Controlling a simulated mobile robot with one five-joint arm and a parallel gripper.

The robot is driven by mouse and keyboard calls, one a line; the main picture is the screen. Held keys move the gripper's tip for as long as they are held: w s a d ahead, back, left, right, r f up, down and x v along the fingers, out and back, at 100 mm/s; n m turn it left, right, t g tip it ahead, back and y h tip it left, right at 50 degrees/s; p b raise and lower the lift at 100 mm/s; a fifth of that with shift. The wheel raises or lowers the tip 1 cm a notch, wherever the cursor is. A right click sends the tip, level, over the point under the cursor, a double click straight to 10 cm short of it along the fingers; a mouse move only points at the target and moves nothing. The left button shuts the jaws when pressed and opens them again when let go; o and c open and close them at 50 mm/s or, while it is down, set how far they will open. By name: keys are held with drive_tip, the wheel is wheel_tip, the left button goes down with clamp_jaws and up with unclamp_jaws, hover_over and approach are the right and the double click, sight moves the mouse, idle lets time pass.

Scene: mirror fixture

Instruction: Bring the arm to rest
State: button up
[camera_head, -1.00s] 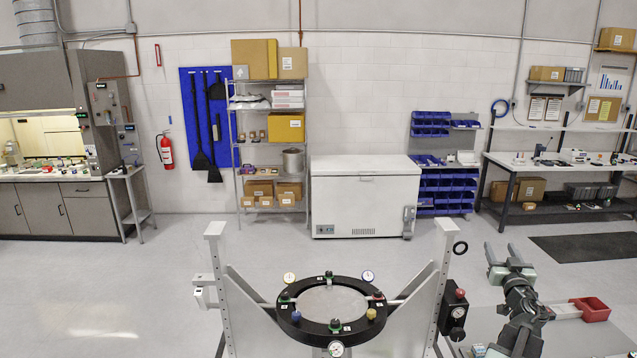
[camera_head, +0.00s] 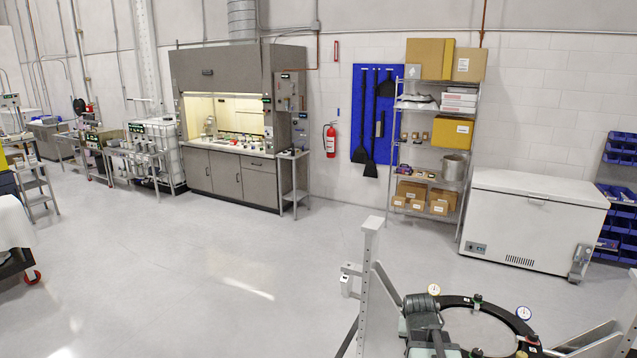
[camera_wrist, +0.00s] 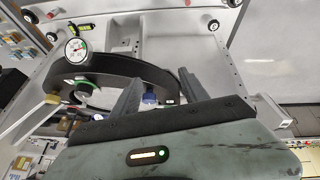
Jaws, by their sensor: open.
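My gripper (camera_head: 420,304) is in front of the left part of the black ring (camera_head: 455,301) of the mirror fixture in the head view. In the wrist view my gripper (camera_wrist: 163,84) has its two grey fingers apart, with nothing held between them. The black ring (camera_wrist: 130,68) curves behind the fingers, and a blue knob (camera_wrist: 150,97) shows in the gap. I cannot tell whether a finger touches the ring. A round dial gauge (camera_wrist: 76,50) stands on the ring to the left. My arm hides part of the ring's near left side.
A pale fixture post (camera_head: 366,270) rises left of my gripper. Open floor (camera_head: 220,270) lies to the left. A white chest freezer (camera_head: 530,220), a loaded shelf rack (camera_head: 435,150) and a fume hood (camera_head: 228,130) stand along the back wall.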

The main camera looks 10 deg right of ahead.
drive_tip(key=s+a+f+n+g+y+b, duration=0.1)
drive_tip(key=s+a+f+n+g+y, duration=0.15)
drive_tip(key=a, duration=0.75)
drive_tip(key=s+a+f+n+g+y+b, duration=0.15)
drive_tip(key=s+a, duration=0.25)
drive_tip(key=a, duration=0.6)
wheel_tip(320, 180, down, 24)
drive_tip(key=s+b, duration=0.2)
drive_tip(key=b, duration=2.1)
drive_tip(key=shift+d+f+n+h, duration=0.25)
drive_tip(key=shift+d+n+h, duration=0.05)
drive_tip(key=c, duration=0.3)
drive_tip(key=shift+d, duration=0.15)
drive_tip(key=shift+c, duration=0.2)
